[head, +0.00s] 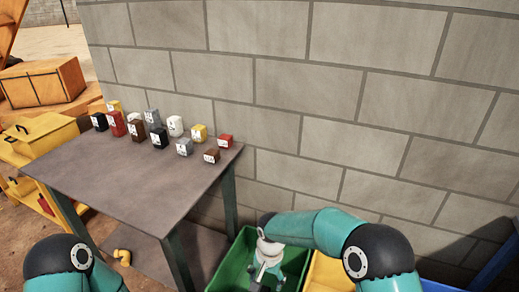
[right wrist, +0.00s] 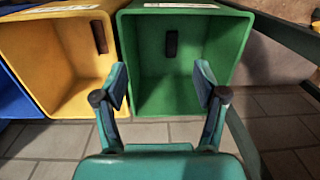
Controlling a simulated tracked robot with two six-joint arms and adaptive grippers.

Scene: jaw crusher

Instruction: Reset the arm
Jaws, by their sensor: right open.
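My right arm (head: 325,228) reaches in from the right in the head view and bends down at its far end. My right gripper (head: 266,278) is over the green bin (head: 234,262). In the right wrist view the same gripper (right wrist: 161,76) has its two fingers spread apart with nothing between them, in front of the green bin's open mouth (right wrist: 215,45). My left arm (head: 70,262) shows only in part at the lower left; its gripper is out of view.
A table (head: 120,178) carries several small labelled blocks (head: 158,138). A yellow bin (head: 325,272) stands beside the green one, with a blue bin (head: 440,270) farther right. Dark upright patches inside the green and yellow bins are unclear. A block wall (head: 330,100) stands behind.

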